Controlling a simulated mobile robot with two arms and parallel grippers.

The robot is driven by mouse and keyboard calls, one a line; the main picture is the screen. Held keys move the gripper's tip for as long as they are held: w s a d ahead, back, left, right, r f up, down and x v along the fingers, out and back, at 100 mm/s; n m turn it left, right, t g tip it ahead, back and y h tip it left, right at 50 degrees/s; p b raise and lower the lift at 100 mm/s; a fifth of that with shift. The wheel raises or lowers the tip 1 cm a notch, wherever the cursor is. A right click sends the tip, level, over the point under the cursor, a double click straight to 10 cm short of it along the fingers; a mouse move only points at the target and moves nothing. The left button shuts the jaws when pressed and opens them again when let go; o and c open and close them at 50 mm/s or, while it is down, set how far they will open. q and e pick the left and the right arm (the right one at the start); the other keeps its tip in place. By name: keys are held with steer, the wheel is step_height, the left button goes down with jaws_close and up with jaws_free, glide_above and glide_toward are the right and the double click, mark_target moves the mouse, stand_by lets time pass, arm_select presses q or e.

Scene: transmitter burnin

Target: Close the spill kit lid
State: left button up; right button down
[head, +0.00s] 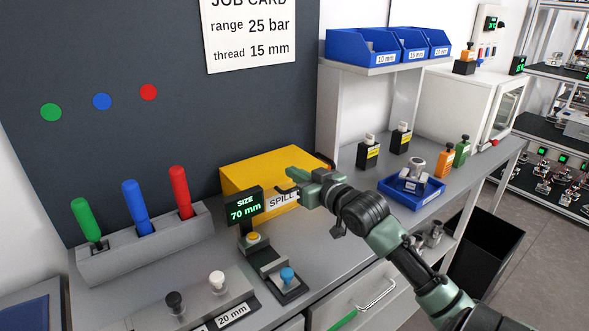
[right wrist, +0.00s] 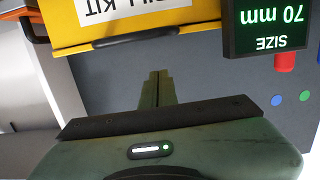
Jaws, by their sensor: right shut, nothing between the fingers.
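The yellow spill kit box (head: 262,165) stands on the bench against the dark back panel. Its yellow top looks flat and lowered, but my gripper covers part of it, so I cannot tell whether the lid is fully shut. A white label reading SPILL KIT (right wrist: 128,8) is on its front, upside down in the right wrist view, with a dark handle (right wrist: 145,37) near the front top edge. My right gripper (head: 291,173) is shut and empty, in front of and over the box's top front edge. Its closed fingers also show in the right wrist view (right wrist: 157,80). My left gripper is not in view.
A SIZE 70 mm display (head: 245,207) stands just left of the box's front. A rack with green, blue and red handles (head: 145,240) is further left. Blue bins (head: 362,48) sit on a shelf above.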

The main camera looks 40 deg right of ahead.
steer(key=s+a+f+b, duration=0.1)
steer(key=s, duration=0.8)
steer(key=shift+s+f, duration=0.15)
steer(key=shift+s, duration=0.15)
